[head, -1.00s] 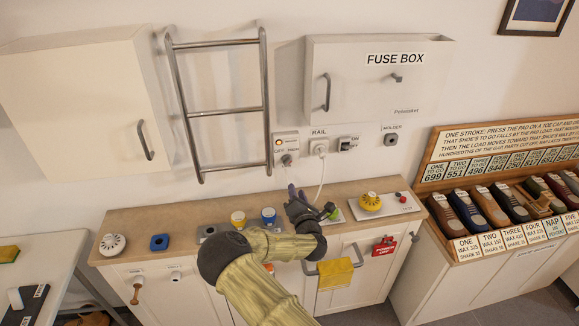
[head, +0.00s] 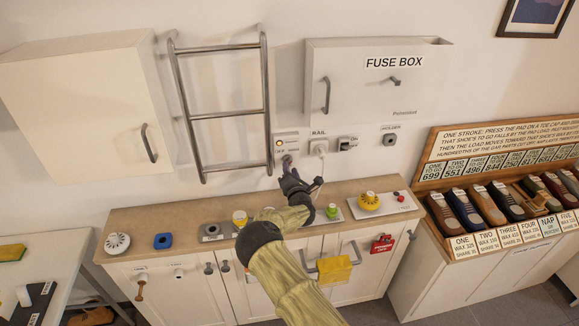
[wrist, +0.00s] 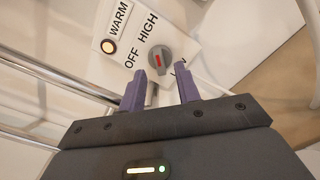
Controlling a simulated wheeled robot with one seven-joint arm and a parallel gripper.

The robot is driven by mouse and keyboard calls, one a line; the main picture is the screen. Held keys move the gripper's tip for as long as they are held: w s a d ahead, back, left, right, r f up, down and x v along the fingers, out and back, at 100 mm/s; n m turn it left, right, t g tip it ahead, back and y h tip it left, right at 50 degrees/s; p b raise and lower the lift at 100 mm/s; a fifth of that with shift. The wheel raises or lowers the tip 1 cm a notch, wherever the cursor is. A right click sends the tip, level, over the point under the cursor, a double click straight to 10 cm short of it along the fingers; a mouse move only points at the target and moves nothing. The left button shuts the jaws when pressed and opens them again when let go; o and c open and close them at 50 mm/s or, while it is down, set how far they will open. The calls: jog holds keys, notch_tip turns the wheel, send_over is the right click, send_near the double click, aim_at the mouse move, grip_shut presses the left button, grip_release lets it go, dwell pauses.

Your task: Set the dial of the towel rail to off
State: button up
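The dial (wrist: 160,58) is a grey round knob with a red mark on a white plate (wrist: 133,40). The plate carries the words WARM, OFF and HIGH and a glowing amber lamp (wrist: 109,46). I cannot tell for sure which setting the red mark points at. The towel rail (head: 265,112) is a steel ladder on the wall, left of the plate. My gripper (wrist: 167,88) is open and empty, its two purple fingers pointing at the dial, a little short of it or beside it. In the head view my gripper (head: 289,169) is just below the plate and partly hides the dial.
A socket with a plug and cord (head: 319,147) and a switch (head: 347,143) are right of the plate. The fuse box (head: 350,95) hangs above right. The worktop (head: 185,220) below holds several small items, among them a yellow dome (head: 369,201).

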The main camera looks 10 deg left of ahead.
aim_at(288, 161)
jog(key=shift+x, duration=1.1)
grip_shut()
